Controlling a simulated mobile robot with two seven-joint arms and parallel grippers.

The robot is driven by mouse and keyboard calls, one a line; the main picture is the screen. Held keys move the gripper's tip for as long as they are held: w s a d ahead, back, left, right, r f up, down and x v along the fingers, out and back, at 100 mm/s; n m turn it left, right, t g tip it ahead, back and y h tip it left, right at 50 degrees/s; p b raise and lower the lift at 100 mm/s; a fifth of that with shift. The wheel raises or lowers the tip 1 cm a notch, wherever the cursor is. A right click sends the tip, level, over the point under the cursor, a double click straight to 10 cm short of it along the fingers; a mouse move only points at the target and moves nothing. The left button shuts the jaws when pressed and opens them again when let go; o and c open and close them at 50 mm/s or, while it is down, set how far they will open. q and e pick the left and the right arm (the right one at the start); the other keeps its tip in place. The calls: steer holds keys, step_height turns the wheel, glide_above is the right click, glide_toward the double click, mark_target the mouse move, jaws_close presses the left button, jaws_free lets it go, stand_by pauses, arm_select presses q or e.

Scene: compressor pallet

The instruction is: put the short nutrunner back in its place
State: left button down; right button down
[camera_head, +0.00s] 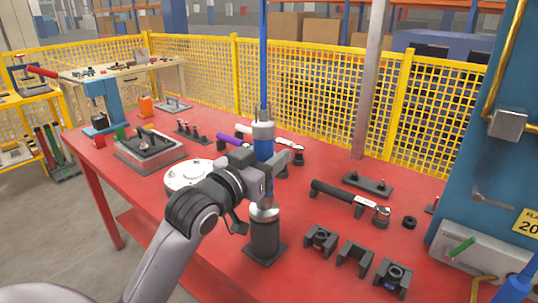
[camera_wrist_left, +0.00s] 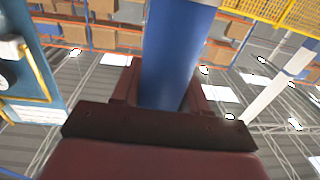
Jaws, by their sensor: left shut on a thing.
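The short nutrunner (camera_head: 264,148) is an upright tool with a blue body and a silver top, with a blue line rising from it. My left gripper (camera_head: 270,168) is shut around its body. In the left wrist view the blue body (camera_wrist_left: 178,55) stands between the two fingers (camera_wrist_left: 160,95). Directly below is a black holder (camera_head: 265,240) with a square foot on the red table. A silver collar (camera_head: 264,211) shows at the holder's top; I cannot tell how deep the tool sits in it. My right gripper is not in view.
On the red table (camera_head: 215,262), a white round flange (camera_head: 190,177) lies left of the holder. A black-handled wrench (camera_head: 345,198) and several black blocks (camera_head: 354,257) lie to the right. A grey metal tray (camera_head: 150,152) stands at left. Yellow mesh fence (camera_head: 310,95) runs behind.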

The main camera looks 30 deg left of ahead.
arm_select(q)
steer(key=shift+f, duration=0.15)
steer(key=shift+c, duration=2.4)
jaws_free()
steer(key=shift+f, duration=0.25)
steer(key=shift+s, duration=0.6)
steer(key=s, duration=0.6)
steer(key=shift+r+p, duration=0.15)
steer(key=shift+p, duration=0.25)
